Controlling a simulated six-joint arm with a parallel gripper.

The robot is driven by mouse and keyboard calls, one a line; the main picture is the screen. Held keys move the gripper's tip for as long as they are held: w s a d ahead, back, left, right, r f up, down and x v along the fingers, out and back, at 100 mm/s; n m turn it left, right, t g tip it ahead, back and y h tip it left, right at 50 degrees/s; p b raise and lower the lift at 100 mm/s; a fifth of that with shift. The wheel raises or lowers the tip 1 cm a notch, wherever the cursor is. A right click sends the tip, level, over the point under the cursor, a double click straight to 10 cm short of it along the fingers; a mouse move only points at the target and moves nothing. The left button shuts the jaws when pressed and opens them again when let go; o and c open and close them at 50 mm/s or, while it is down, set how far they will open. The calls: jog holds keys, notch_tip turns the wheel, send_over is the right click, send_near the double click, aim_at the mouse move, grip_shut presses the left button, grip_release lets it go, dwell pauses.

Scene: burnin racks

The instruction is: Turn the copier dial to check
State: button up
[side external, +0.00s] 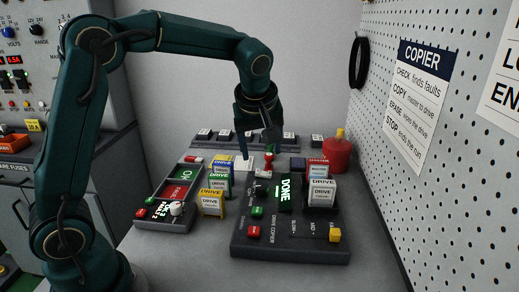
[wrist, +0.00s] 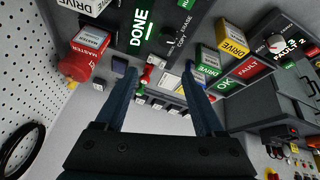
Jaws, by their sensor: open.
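The drive copier (side external: 285,245) is a dark panel on the bench with a lit green DONE display (side external: 285,193), also readable in the wrist view (wrist: 140,27). The copier dial is a small dark knob (side external: 262,188) left of that display; in the wrist view it (wrist: 168,34) sits by small labels including COPY and ERASE. I cannot tell which label it points at. My gripper (side external: 257,150) is open and empty, pointing down above and behind the copier, apart from the dial. The wrist view shows its two fingers spread (wrist: 160,75).
A labelled drive (side external: 321,194) stands in the copier. A green button (side external: 257,212), red button (side external: 254,231) and yellow button (side external: 334,235) are on it. Several coloured drives (side external: 212,203) stand left, beside a tester (side external: 178,222) with a white knob. A red container (side external: 337,155) stands behind right.

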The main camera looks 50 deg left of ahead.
jog(key=g, duration=0.2)
send_over(262, 186)
jog(key=s+d, duration=0.1)
jog(key=d, duration=0.1)
notch_tip(262, 186, down, 7)
jog(key=shift+r, duration=0.2)
jog(key=shift+x, duration=2.5)
jog(key=shift+s, duration=0.1)
grip_shut()
